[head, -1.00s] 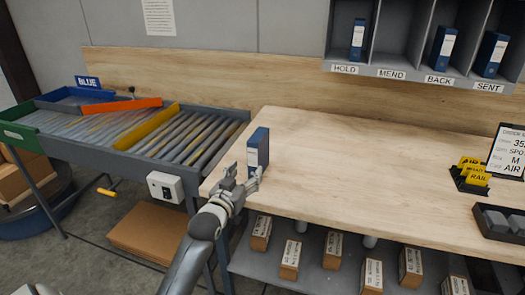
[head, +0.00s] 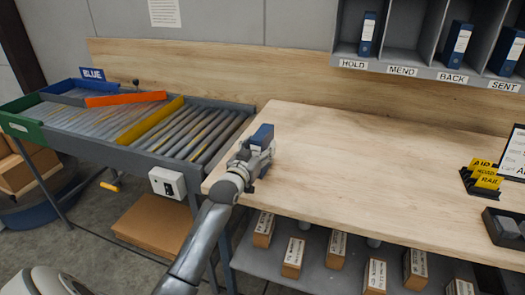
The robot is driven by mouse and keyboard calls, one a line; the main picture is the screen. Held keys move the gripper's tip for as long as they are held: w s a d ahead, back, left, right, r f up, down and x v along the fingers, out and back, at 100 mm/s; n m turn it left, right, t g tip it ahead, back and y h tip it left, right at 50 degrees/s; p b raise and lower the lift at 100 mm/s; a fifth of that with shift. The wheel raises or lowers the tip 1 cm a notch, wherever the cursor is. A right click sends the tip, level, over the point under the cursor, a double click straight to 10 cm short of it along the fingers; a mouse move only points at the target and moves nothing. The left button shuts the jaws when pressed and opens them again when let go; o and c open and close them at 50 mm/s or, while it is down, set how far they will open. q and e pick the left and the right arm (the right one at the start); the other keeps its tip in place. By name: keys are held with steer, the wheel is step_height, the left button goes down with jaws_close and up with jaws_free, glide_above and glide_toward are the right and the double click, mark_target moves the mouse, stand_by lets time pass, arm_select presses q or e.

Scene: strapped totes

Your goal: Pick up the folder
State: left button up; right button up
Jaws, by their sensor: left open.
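The blue folder (head: 263,135) stands upright near the left end of the wooden table (head: 370,185). Its top shows above my left gripper (head: 258,160), which covers most of its lower part and its pale label. My left gripper is open, with its fingers at the folder; I cannot tell whether they touch it. My right gripper is not in view.
A roller conveyor (head: 205,140) with a yellow bar adjoins the table's left side. A shelf unit (head: 440,72) at the back right holds several blue folders. Yellow signs (head: 486,177) and a dark tray (head: 508,228) stand at the right. The table's middle is clear.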

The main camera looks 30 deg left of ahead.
arm_select(q)
steer(key=shift+w+a+f, duration=0.1)
steer(key=shift+w+a, duration=0.2)
steer(key=shift+w, duration=0.65)
steer(key=shift+w+a, duration=0.25)
steer(key=shift+w, duration=0.7)
steer(key=c, duration=1.2)
steer(key=shift+c, duration=0.2)
